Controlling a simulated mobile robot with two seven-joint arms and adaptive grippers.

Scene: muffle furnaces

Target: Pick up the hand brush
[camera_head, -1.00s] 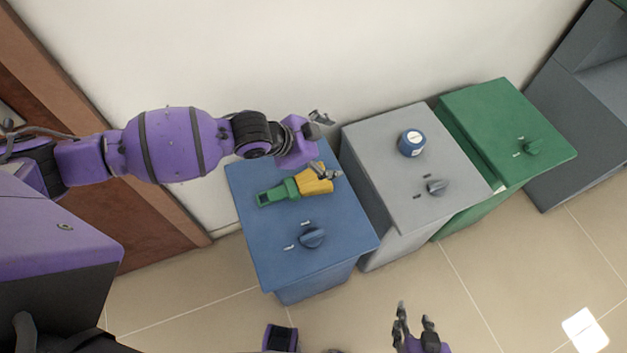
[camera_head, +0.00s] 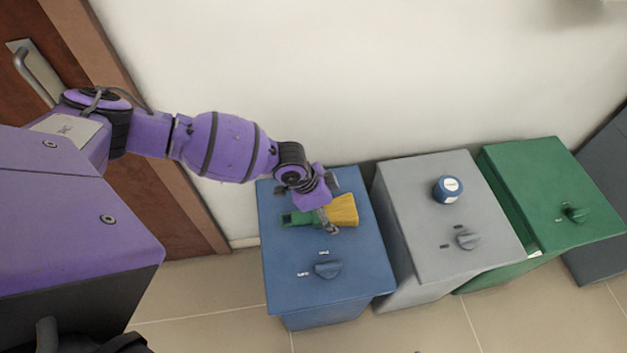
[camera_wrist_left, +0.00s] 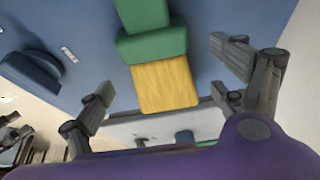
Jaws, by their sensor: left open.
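The hand brush, with a green handle (camera_head: 299,218) and yellow bristles (camera_head: 345,210), lies on the top of the blue furnace (camera_head: 286,253). My left gripper (camera_head: 333,207) is open above the brush near where the bristles meet the handle, and hides part of it. In the left wrist view, the green handle (camera_wrist_left: 152,44) and the yellow bristles (camera_wrist_left: 165,85) show between the open left fingers, one on each side. Whether the fingers touch the brush cannot be told. My right gripper is out of view.
A grey furnace (camera_head: 415,225) with a blue round container (camera_head: 447,189) on it stands to the right of the blue one. A green furnace (camera_head: 535,195) stands beyond it. The blue furnace has a knob (camera_head: 327,269) on its top. A white wall (camera_head: 330,90) is close behind.

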